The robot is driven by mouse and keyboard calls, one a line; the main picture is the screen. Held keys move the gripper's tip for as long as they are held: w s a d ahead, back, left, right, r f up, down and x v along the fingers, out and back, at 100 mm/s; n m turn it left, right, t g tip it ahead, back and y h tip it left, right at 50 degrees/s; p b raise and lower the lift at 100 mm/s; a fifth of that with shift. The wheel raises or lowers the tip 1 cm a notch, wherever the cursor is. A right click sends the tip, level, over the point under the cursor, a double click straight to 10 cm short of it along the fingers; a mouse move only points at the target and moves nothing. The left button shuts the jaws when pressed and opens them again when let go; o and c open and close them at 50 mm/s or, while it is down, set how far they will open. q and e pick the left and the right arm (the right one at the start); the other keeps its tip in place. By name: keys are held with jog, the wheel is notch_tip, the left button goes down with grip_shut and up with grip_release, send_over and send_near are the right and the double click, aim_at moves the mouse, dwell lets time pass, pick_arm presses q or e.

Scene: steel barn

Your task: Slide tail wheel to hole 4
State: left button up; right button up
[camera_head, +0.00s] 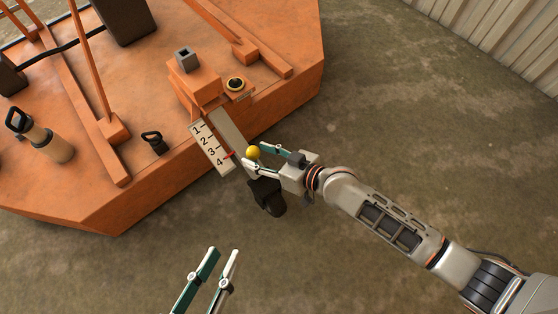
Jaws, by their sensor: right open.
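The tail wheel (270,197) is a dark wheel under the outer end of a grey bar (228,128) that sticks out from the orange machine. A pale scale plate (208,146) beside the bar is numbered 1 to 4. A small red mark (230,155) on the bar lies close to the 4. A yellow ball knob (253,152) sits near the bar's outer end. My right gripper (256,156) is open, its fingers on either side of the knob; contact is unclear. My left gripper (224,251) is open and empty over the floor. The holes are hidden.
The orange machine deck (160,80) fills the upper left, with upright posts, a beige cylinder with a black handle (52,144) and a small black ring handle (154,141). A corrugated wall (500,40) stands at upper right. The concrete floor is clear.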

jog(key=v, duration=1)
